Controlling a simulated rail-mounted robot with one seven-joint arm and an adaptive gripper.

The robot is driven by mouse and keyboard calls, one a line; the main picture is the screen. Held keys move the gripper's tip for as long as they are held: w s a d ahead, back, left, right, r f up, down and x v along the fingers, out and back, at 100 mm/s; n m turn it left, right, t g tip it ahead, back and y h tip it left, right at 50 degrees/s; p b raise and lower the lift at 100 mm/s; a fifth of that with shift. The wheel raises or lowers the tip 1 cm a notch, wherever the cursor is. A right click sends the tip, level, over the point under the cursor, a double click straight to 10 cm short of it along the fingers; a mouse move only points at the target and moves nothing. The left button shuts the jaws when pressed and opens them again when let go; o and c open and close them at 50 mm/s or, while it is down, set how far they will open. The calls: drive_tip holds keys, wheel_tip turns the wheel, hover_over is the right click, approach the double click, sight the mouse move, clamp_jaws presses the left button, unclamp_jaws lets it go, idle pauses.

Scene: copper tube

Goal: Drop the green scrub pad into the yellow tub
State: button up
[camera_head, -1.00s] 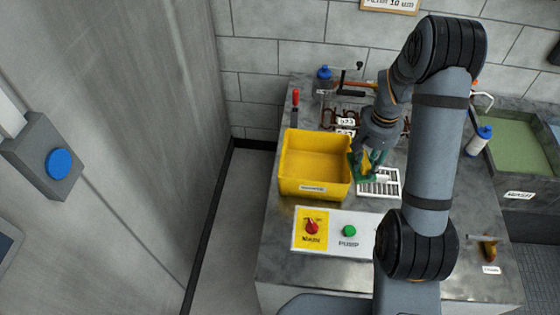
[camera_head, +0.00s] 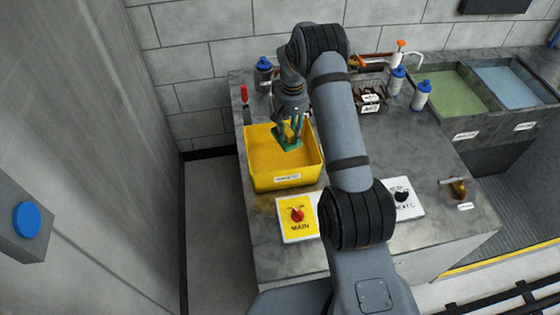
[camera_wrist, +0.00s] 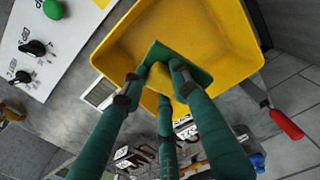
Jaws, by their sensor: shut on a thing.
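The yellow tub (camera_head: 262,178) stands on the grey bench in the head view, a label on its front wall. It also fills the top of the wrist view (camera_wrist: 228,30). My gripper (camera_head: 291,132) is over the tub's opening, pointing down. It is shut on the green scrub pad (camera_head: 287,146). In the wrist view the dark green pad (camera_wrist: 165,52) lies across the fingertips against the tub's yellow inside. A small yellow part shows between the fingers. I cannot tell whether the pad touches the tub floor.
A control panel with a red knob (camera_head: 297,214) lies in front. White bottles (camera_head: 421,95) and sinks of green and blue liquid (camera_head: 450,94) are at the right.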

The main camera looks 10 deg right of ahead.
drive_tip(key=shift+f+b, duration=0.75)
drive_tip(key=shift+f, duration=0.85)
drive_tip(key=o, duration=1.1)
wheel_tip(320, 180, up, 12)
drive_tip(key=shift+r, duration=0.1)
